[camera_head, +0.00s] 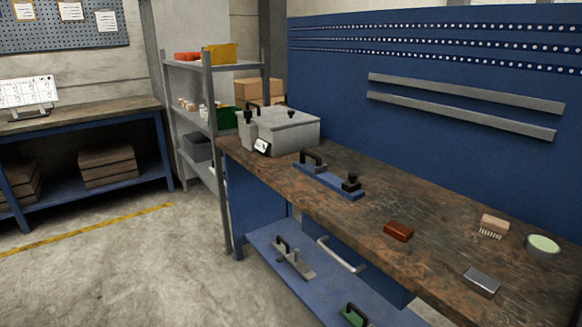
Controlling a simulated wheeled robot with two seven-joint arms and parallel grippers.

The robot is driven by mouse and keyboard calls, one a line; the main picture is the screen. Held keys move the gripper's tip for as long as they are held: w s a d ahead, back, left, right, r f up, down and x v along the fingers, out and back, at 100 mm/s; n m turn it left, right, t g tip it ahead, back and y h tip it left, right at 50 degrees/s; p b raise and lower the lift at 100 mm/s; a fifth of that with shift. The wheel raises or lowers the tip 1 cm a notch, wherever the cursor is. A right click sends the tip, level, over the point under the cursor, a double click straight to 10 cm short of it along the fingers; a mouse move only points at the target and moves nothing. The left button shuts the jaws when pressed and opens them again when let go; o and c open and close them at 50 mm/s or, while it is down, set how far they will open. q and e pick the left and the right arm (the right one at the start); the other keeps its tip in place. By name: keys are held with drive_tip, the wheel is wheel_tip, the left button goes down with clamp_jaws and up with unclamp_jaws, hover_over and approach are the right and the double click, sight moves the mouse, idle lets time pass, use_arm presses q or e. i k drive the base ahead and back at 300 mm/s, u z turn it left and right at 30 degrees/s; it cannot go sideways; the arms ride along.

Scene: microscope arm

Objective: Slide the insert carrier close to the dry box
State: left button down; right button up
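The likely insert carrier is a long, flat blue piece (331,181) lying on the brown workbench top. It has a black arched handle at its far left end and a black knob at its near right end. The likely dry box is a grey lidded box (288,136) with black clamps and a small white label on its front. It stands at the far left end of the bench. The carrier lies just in front and to the right of it, with a narrow strip of bench between them. Neither of my grippers is in view.
A red-brown block (398,231), a grey metal block (481,282), a brush (493,225) and a round green-topped tin (542,245) lie on the right of the bench. The blue lower shelf (262,241) holds other handled pieces. A grey rack (207,130) stands behind the bench's left end.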

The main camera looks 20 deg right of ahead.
sight(319, 172)
drive_tip(key=i, duration=1.7)
drive_tip(key=z, duration=1)
